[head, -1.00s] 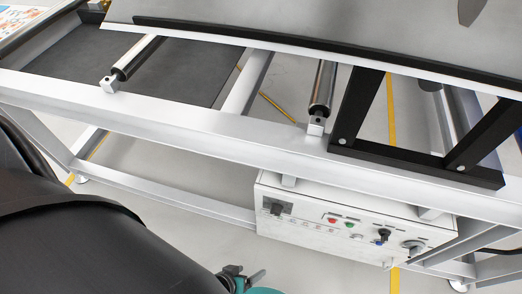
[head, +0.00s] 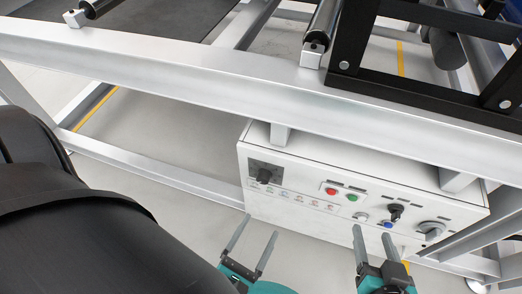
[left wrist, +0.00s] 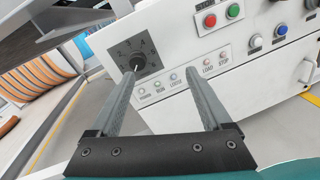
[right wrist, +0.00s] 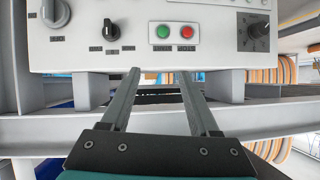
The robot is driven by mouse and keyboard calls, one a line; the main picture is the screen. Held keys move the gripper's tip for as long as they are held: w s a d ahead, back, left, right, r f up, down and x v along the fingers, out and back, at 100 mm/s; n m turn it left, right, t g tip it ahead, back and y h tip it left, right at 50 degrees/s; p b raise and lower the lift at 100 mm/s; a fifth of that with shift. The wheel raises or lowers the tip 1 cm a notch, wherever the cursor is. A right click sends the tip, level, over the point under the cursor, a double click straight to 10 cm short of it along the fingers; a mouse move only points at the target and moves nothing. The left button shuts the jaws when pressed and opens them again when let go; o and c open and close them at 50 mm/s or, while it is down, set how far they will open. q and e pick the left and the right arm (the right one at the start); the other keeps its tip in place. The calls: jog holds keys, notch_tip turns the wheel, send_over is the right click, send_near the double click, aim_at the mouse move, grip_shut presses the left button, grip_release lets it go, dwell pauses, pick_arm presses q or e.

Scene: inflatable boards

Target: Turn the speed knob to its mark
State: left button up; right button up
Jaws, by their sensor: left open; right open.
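The speed knob (head: 264,176) is a small black knob on a dark square dial at the left end of the white control box's front. In the left wrist view, the knob (left wrist: 137,62) sits on the dial (left wrist: 146,52) with light numbers, near the tip of the left-hand finger. Its exact pointing is too small to tell. My left gripper (head: 260,226) is open and empty, below the knob in the head view and apart from it. My right gripper (head: 373,232) is open and empty in front of the box's right half. The knob also shows in the right wrist view (right wrist: 258,30).
The white control box (head: 300,212) hangs under a metal frame beam (head: 180,85). It also carries a red button (head: 331,191), a green button (head: 352,198), another black knob (head: 396,211) and a grey rotary switch (head: 431,228). Open floor lies left of the box.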

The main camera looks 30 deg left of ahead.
pick_arm(q)
jog(key=s+a+n+y, duration=0.2)
jog(key=a+n, duration=0.1)
jog(key=n, duration=0.2)
jog(key=b, duration=0.3)
send_near(262, 181)
jog(key=shift+y, duration=0.3)
jog(key=x, duration=0.7)
jog(key=shift+w, duration=0.3)
jog(key=shift+x, duration=0.95)
pick_arm(e)
jog(key=shift+s+a+r+m+t+y, duration=0.15)
jog(key=shift+a+r+t+y, duration=0.3)
jog(key=shift+t, duration=0.3)
jog(key=shift+s+a+r+m+t+y, duration=0.1)
jog(key=shift+s+a+r+t+y, duration=0.1)
jog(key=shift+a+r+t, duration=0.45)
jog(key=shift+s+a+r+m+t+y, duration=0.15)
jog(key=shift+a+r+t+y, duration=0.3)
jog(key=shift+t, duration=0.45)
jog(key=shift+d+r, duration=0.1)
jog(key=shift+d, duration=0.05)
pick_arm(q)
grip_shut()
